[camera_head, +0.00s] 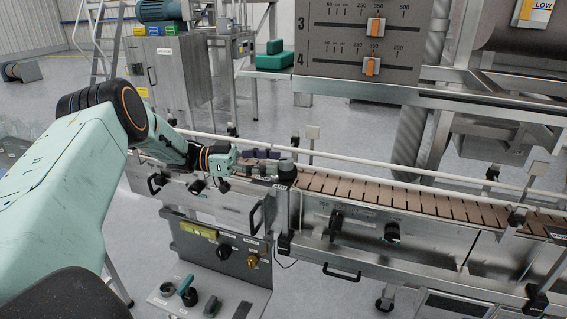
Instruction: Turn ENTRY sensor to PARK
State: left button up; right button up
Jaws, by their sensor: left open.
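My left arm comes in from the left, and its gripper (262,166) is over the left part of the conveyor, small and partly merged with the fittings behind it. It is open, and I see nothing held in it. A dark block-like fitting (287,172) stands on the conveyor's near rail, just right of the gripper. It may be the ENTRY sensor, but no label on it can be read and its setting cannot be told. Whether the gripper touches it is unclear. My right gripper is out of view.
The brown slatted conveyor (400,195) runs off to the right with a white guide rail above it. A grey scale panel (360,40) with two orange sliders hangs above. A control panel (222,252) with knobs sits below the gripper.

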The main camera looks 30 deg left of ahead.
pick_arm(q)
jog(key=v, duration=0.7)
jog(key=shift+a, duration=0.2)
jog(key=shift+s+f, duration=0.1)
